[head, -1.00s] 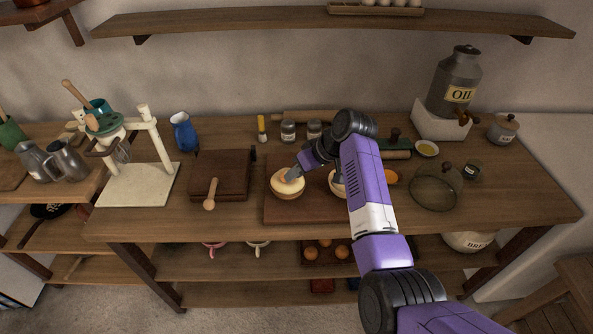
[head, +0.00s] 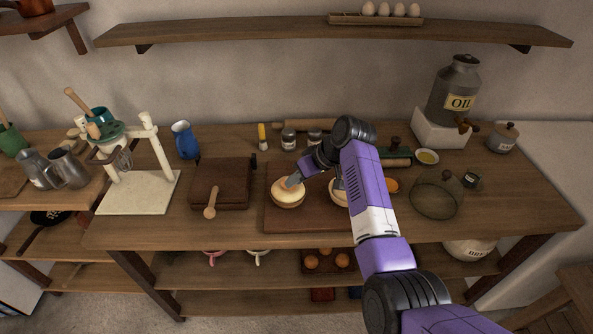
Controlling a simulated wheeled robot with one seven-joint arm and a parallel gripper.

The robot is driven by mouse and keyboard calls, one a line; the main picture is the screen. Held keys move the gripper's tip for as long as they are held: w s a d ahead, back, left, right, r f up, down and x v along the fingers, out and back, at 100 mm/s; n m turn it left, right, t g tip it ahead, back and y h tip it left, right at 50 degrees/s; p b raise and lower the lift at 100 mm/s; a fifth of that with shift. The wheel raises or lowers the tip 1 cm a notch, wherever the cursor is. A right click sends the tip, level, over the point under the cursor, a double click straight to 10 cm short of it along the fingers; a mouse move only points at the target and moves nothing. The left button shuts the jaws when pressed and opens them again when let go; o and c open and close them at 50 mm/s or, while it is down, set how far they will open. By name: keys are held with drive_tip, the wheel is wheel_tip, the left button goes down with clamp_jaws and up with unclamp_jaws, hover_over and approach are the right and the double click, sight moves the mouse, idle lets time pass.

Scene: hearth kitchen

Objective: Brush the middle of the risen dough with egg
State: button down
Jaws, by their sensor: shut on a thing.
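A round pale dough (head: 287,190) sits in a shallow tan bowl or crust on the brown board (head: 285,224), left of my forearm. My gripper (head: 293,181) reaches down from the right to the dough's upper right part. Its grey fingers overlap the dough in the picture; I cannot tell whether they touch it. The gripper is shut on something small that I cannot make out. A second pale round piece (head: 338,190) beside it is partly hidden by my arm. A small orange dish (head: 391,186) shows right of my arm, partly covered.
A closed brown case (head: 222,178) with a wooden spoon (head: 210,203) lies left of the board. Jars (head: 288,139) and a yellow-topped item (head: 262,136) stand behind. A glass dome (head: 436,195) and an oil can (head: 455,90) stand right. The front left tabletop is clear.

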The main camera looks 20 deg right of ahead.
drive_tip(key=shift+s+a+p, duration=0.2)
drive_tip(key=shift+s+p, duration=0.15)
drive_tip(key=shift+s, duration=0.2)
drive_tip(key=shift+r, duration=0.15)
drive_tip(key=shift+r+p, duration=1.2)
drive_tip(key=shift+r, duration=1.7)
wheel_tip(320, 180, up, 3)
drive_tip(key=shift+f, duration=0.2)
wheel_tip(320, 180, down, 7)
drive_tip(key=b, duration=0.3)
drive_tip(key=shift+a+g+b, duration=0.15)
drive_tip(key=shift+g+b, duration=0.15)
